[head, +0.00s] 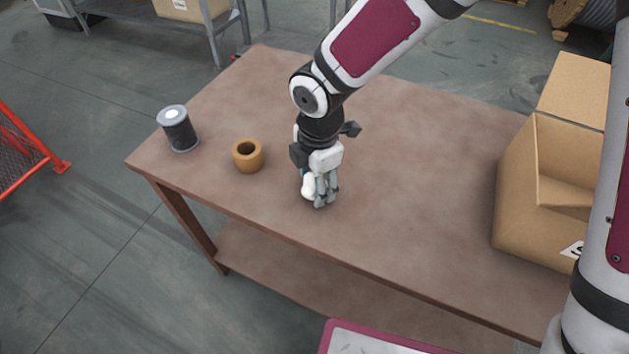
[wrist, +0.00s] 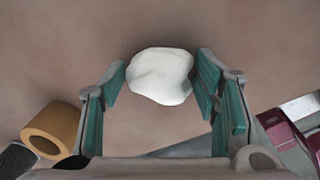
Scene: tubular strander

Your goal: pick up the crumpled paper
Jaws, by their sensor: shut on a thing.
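The crumpled paper (wrist: 160,76) is a white, uneven lump between the two teal-padded fingers of my gripper (wrist: 160,88) in the wrist view. In the head view, my gripper (head: 321,198) points down at the table near its front edge. The paper (head: 308,187) shows there as a white patch at the left of the fingers, partly hidden by them. My gripper is shut on the paper, low over the tabletop. I cannot tell whether the paper touches the table.
The brown table (head: 420,190) is mostly clear. A tan ring-shaped roll (head: 248,156) stands left of my gripper, with a dark grey spool (head: 178,129) further left. An open cardboard box (head: 545,200) stands at the right end.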

